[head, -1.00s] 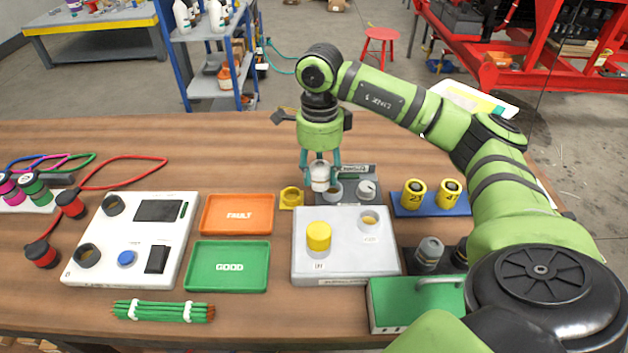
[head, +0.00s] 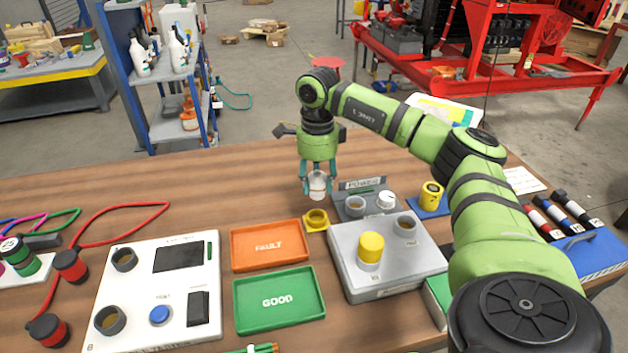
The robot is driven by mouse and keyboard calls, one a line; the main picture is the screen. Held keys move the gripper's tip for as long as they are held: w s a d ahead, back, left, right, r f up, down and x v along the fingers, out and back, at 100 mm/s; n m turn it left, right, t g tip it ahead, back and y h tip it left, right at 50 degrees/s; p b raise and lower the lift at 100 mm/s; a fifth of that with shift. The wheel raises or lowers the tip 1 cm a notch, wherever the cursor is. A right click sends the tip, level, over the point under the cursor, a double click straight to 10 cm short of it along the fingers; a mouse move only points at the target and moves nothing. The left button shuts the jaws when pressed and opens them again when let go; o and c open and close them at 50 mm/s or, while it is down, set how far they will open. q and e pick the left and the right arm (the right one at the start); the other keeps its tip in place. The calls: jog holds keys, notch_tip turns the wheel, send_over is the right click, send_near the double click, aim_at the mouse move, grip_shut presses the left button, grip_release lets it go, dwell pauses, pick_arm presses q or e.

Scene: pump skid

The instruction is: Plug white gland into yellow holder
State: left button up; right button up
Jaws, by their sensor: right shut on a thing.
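My right gripper (head: 318,190) is shut on the white gland (head: 317,184), a small white and grey cylinder. It holds the gland upright in the air. The yellow holder (head: 316,220) is a small yellow block with a round opening, on the table at the right of the orange tray. In the picture the gland shows just above the holder, apart from it. The underside of the gland is hidden. My left gripper is not in view.
The orange FAULT tray (head: 270,266) and green GOOD tray (head: 302,322) lie left of the holder. A grey box (head: 400,292) with a yellow cap (head: 371,247) stands to the right. A grey POWER stand (head: 352,213) is close behind. The table behind the trays is clear.

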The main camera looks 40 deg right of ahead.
aim_at(317, 197)
jog(key=shift+f, duration=0.5)
jog(key=shift+f+b, duration=0.4)
jog(key=shift+b, duration=0.2)
notch_tip(317, 197, down, 3)
jog(key=b, duration=0.3)
jog(key=shift+f, duration=0.2)
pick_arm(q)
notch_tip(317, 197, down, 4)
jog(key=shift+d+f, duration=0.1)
pick_arm(e)
jog(key=shift+r, duration=0.15)
pick_arm(q)
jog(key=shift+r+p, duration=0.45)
jog(key=shift+p, duration=0.15)
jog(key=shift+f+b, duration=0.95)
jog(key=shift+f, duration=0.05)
pick_arm(e)
jog(key=shift+f, duration=1.75)
